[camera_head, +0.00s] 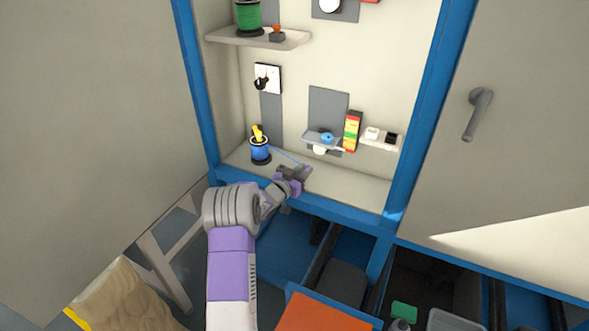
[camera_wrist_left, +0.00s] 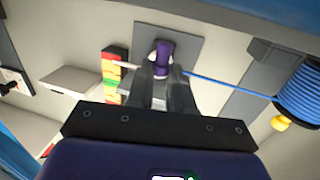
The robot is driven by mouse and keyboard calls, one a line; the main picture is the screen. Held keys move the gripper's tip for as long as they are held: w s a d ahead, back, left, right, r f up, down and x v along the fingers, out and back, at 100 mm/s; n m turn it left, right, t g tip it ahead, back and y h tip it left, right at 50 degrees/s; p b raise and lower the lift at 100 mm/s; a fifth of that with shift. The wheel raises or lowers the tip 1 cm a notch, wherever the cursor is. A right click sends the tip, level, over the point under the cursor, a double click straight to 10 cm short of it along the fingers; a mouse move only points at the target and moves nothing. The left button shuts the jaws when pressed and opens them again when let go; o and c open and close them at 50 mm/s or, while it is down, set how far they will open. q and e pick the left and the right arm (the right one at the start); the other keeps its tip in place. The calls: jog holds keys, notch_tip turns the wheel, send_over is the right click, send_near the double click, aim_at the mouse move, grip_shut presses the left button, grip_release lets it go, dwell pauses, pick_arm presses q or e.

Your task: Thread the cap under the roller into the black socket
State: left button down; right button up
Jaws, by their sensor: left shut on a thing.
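The cable runs from the blue spool (camera_head: 260,150) to the fingers; the spool also shows in the wrist view (camera_wrist_left: 300,92). A blue part (camera_head: 327,137), likely the roller, sits on a small ledge above and right of the gripper. The black socket (camera_head: 391,138) is farther right on a white shelf, apart from the gripper. My right gripper is not in view.
A red, yellow and green block (camera_head: 352,131) stands between the roller and the socket. A white socket (camera_head: 372,133) sits left of the black one. A green spool (camera_head: 248,17) is on the upper shelf. The cabinet's blue frame (camera_head: 345,214) edges the bottom.

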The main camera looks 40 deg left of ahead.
pick_arm(q)
jog(key=shift+w+d+p, duration=0.2)
jog(key=shift+w+d, duration=0.15)
jog(key=shift+d, duration=1.15)
jog(key=shift+w+d+p, duration=0.2)
jog(key=shift+w+d, duration=0.15)
jog(key=shift+d, duration=1.15)
jog(key=shift+w+d+p, duration=0.2)
jog(key=shift+w+d, duration=0.15)
jog(key=shift+d, duration=1.15)
